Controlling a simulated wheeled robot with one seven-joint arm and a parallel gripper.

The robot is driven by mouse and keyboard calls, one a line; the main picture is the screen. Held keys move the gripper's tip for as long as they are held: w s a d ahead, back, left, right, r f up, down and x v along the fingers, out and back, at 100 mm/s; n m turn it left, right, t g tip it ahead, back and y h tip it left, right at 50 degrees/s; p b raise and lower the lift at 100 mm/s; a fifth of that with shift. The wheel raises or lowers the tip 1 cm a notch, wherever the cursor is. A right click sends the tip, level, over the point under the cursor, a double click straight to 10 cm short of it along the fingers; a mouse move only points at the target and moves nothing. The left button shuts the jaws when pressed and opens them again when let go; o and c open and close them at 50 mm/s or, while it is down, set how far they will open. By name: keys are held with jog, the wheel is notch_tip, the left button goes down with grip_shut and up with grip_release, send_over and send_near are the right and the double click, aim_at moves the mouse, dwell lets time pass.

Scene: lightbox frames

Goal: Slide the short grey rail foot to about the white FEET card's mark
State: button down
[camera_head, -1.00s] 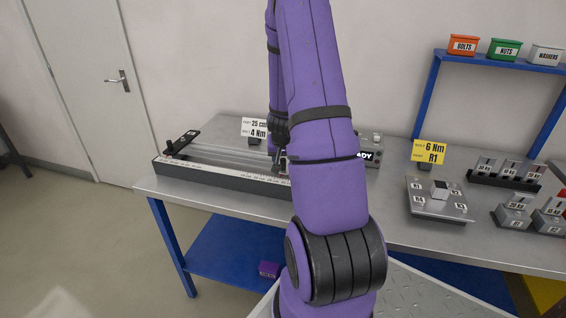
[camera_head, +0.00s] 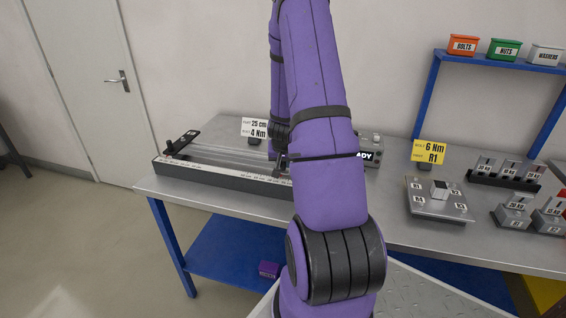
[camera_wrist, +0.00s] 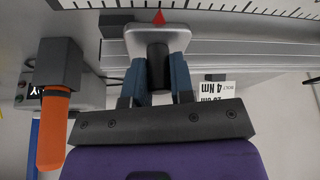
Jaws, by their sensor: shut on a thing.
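The short grey rail foot (camera_wrist: 184,38) is a light grey block with a dark upright post and a red pointer. The pointer faces the rail's ruler scale (camera_wrist: 225,13) in the wrist view. My gripper (camera_wrist: 158,72) is shut on the post, one finger on each side. In the head view my gripper (camera_head: 281,158) is at the right part of the rail (camera_head: 215,154), partly hidden by my arm. The white card (camera_head: 254,128) stands behind the rail and reads 25 cm and 4 Nm. It also shows upside down in the wrist view (camera_wrist: 217,91).
An orange handle (camera_wrist: 54,133) on a grey block is beside my gripper in the wrist view. A box marked READY (camera_head: 371,157), partly hidden, stands at the rail's right end. A yellow card (camera_head: 429,152) and a plate with labelled spots (camera_head: 425,208) are further right.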

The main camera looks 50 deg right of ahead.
jog(key=shift+s+d, duration=0.3)
jog(key=shift+s, duration=0.4)
jog(key=shift+s+d, duration=0.25)
jog(key=shift+s, duration=0.45)
jog(key=c, duration=1)
grip_release()
jog(key=shift+r, duration=0.1)
jog(key=v, duration=1)
jog(key=shift+s+a+r, duration=0.1)
jog(key=shift+a+r, duration=0.05)
jog(key=shift+r, duration=0.1)
jog(key=shift+a, duration=0.1)
